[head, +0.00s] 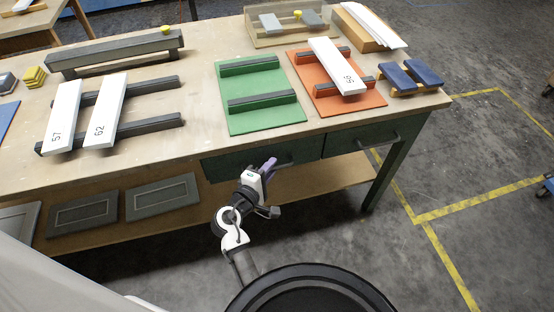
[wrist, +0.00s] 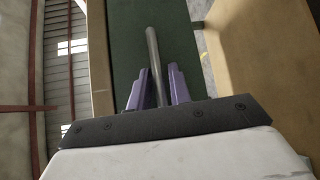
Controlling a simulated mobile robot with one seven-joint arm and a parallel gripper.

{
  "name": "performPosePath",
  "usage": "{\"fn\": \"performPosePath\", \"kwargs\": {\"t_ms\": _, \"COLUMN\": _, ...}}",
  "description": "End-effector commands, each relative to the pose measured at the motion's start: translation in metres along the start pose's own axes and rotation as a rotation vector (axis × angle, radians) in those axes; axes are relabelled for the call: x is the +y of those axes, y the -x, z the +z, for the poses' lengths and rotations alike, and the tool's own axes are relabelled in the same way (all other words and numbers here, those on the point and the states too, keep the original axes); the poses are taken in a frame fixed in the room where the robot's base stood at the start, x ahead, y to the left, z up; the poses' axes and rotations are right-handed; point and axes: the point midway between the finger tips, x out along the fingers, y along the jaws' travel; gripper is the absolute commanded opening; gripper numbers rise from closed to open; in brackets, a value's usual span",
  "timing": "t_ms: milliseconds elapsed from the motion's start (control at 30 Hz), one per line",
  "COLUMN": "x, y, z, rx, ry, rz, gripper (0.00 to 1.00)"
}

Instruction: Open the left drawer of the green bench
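The bench has a wooden top (head: 200,100) and dark green drawer fronts. The left drawer (head: 230,164) looks closed, flush under the top; its green front fills the middle of the wrist view (wrist: 180,45). Its grey bar handle (wrist: 153,55) is partly hidden by my gripper in the head view. My gripper (head: 268,166) is at this drawer front. In the wrist view its purple fingers (wrist: 159,90) stand apart, one on each side of the handle, with narrow gaps showing. The right drawer (head: 360,138) is closed.
On the top lie a green board (head: 260,92), an orange board (head: 365,101), white numbered planks (head: 64,118) and dark rails. A lower shelf (head: 225,207) holds grey panels (head: 160,196). The floor right of the bench is clear, with yellow lines (head: 480,202).

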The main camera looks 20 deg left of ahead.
Motion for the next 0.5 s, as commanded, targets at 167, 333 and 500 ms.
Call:
{"fn": "performPosePath", "kwargs": {"t_ms": 167, "x": -0.0008, "y": 0.0018, "z": -0.0001, "rx": 0.001, "ry": 0.0, "rz": 0.001, "gripper": 0.2}}
{"fn": "performPosePath", "kwargs": {"t_ms": 333, "x": -0.0007, "y": 0.0018, "z": 0.0, "rx": 0.001, "ry": 0.0, "rz": 0.001, "gripper": 0.2}}
{"fn": "performPosePath", "kwargs": {"t_ms": 500, "x": -0.0007, "y": 0.0017, "z": 0.0, "rx": 0.0, "ry": 0.0, "rz": 0.001, "gripper": 0.0}}
